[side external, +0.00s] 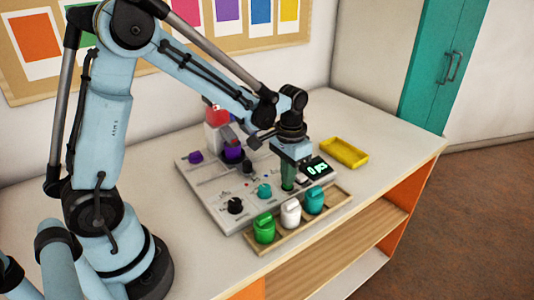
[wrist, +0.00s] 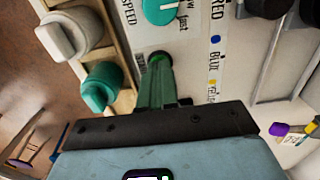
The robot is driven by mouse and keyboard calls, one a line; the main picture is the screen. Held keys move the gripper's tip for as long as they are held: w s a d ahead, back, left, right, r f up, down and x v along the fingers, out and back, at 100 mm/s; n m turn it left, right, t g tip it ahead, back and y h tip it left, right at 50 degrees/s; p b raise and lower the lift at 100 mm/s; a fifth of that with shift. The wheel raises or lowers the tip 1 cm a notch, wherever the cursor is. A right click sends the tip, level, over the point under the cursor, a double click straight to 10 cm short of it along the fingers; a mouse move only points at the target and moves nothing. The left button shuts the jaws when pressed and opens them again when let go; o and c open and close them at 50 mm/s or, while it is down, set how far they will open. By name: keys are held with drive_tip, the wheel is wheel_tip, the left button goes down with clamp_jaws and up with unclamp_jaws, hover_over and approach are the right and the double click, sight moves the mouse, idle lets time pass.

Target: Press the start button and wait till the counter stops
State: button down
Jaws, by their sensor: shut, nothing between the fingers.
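The bead board (side external: 196,180) is a pale panel with knobs on the table. Its black counter display (side external: 316,168) reads what looks like "0 pcs". My gripper (side external: 288,187) has green fingers, shut and empty, pointing down at the board just left of the display. In the wrist view my gripper's fingertips (wrist: 158,60) are beside lettering that looks like START. The start button is not clearly seen; the fingertips cover that spot, and I cannot tell whether they touch it. A teal speed knob (wrist: 160,8) is close by.
A black knob (side external: 235,205) is on the board. A yellow tray (side external: 345,152) lies to the right, with bare table around it.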

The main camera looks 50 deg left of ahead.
drive_tip(key=shift+f, duration=0.2)
drive_tip(key=shift+r, duration=3.55)
drive_tip(key=s+d+r+t, duration=0.1)
drive_tip(key=s+r+t, duration=0.2)
drive_tip(key=s+t, duration=0.4)
drive_tip(key=shift+s+d+r, duration=0.35)
drive_tip(key=shift+s+d, duration=0.05)
drive_tip(key=shift+s, duration=1.25)
